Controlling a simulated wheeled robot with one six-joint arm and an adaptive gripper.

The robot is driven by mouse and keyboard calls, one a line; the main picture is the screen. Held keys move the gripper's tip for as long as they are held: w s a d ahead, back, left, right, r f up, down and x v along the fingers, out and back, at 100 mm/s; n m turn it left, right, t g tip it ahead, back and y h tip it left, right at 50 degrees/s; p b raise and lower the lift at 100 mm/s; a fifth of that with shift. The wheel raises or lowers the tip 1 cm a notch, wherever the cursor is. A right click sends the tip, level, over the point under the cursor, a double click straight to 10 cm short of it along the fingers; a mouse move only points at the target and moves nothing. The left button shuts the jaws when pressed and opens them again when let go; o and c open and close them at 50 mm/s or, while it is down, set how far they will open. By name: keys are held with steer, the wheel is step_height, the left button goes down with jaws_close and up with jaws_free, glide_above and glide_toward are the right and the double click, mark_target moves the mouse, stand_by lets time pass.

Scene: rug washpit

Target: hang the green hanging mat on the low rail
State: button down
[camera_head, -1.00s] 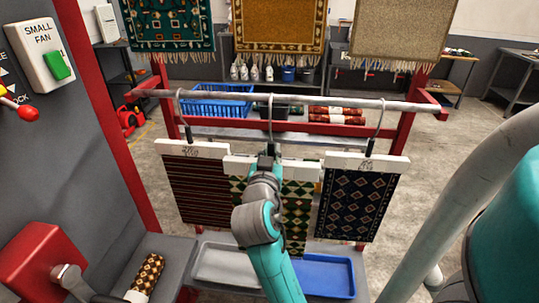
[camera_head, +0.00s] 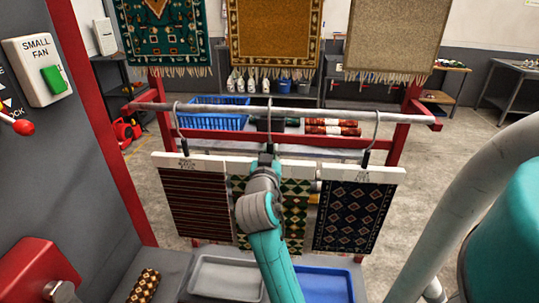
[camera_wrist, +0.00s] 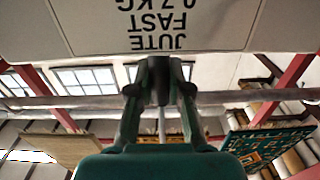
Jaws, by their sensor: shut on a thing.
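The green hanging mat (camera_head: 296,205), with green and gold diamonds, hangs upright in the middle, between two other mats, partly hidden by my arm. My gripper (camera_head: 267,153) is shut on the dark hanger piece above its white header bar. The thin hook rises to the low rail (camera_head: 220,107); I cannot tell whether it rests over the rail or stands in front of it. The wrist view shows my gripper (camera_wrist: 160,88) closed at the header bar (camera_wrist: 155,25), with an upside-down label reading jute, fast, 0.7 kg. The rail (camera_wrist: 60,102) crosses behind the fingers.
A striped mat (camera_head: 195,205) hangs close on the left and a dark blue mat (camera_head: 350,215) on the right. Grey (camera_head: 225,278) and blue (camera_head: 325,283) trays lie below. A grey panel with a fan switch (camera_head: 40,70) bounds the left side. Larger rugs hang behind.

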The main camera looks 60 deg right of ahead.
steer(key=shift+x, duration=3.05)
steer(key=shift+f, duration=1.95)
steer(key=c, duration=1)
jaws_free()
steer(key=shift+f, duration=0.1)
steer(key=shift+s+a, duration=0.1)
